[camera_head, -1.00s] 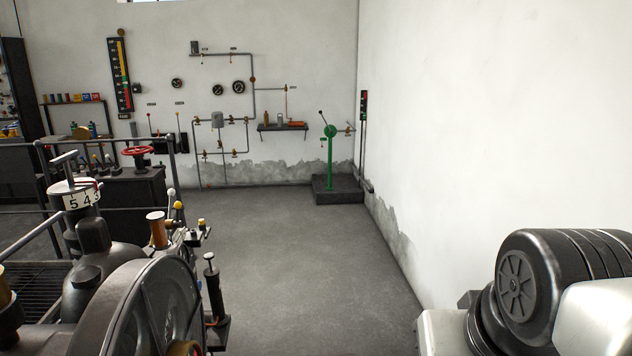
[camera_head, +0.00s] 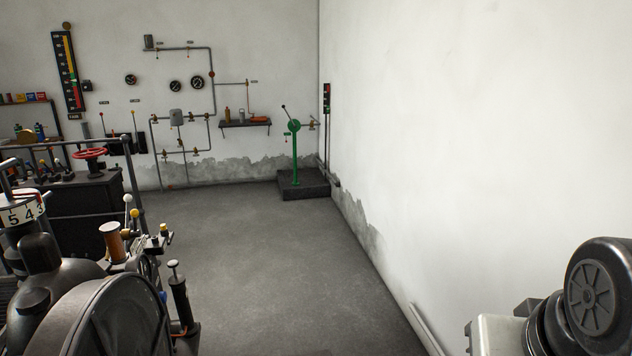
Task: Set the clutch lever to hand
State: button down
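No label that I can read marks a clutch lever, so I cannot tell which lever it is. On the dark machine at the near left, a lever with a white knob (camera_head: 127,198) and one with a yellow knob (camera_head: 135,214) stand close together. A black plunger-like handle (camera_head: 177,280) stands on the machine's right side. A green pedestal (camera_head: 294,155) with a thin dark lever (camera_head: 285,112) tilted up to the left stands on a dark block at the back. My gripper is not in view; part of my arm shows at the lower right.
The dark machine (camera_head: 110,310) fills the lower left, with a railing behind it. A red handwheel (camera_head: 90,153) sits on a dark cabinet further back. Pipes, gauges and a small shelf (camera_head: 245,123) are on the back wall. The grey floor (camera_head: 255,265) in the middle is clear.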

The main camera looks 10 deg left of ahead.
aim_at(128, 198)
jog(key=i+j, duration=0.15)
jog(key=i, duration=1)
jog(key=i+u, duration=0.2)
jog(key=i, duration=0.55)
jog(key=i+l+u, duration=0.1)
jog(key=i+u, duration=0.15)
jog(key=i, duration=0.5)
jog(key=i+j+u, duration=0.1)
jog(key=i+u, duration=0.65)
jog(key=i+l+u, duration=0.15)
jog(key=i+u, duration=0.25)
jog(key=i+j+u, duration=0.1)
jog(key=i+u, duration=0.3)
jog(key=i, duration=0.55)
jog(key=i+l+u, duration=0.15)
jog(key=i+u, duration=0.2)
jog(key=i, duration=0.55)
jog(key=i+u, duration=0.1)
jog(key=u, duration=1.3)
jog(key=j, duration=0.15)
jog(key=k+z, duration=0.05)
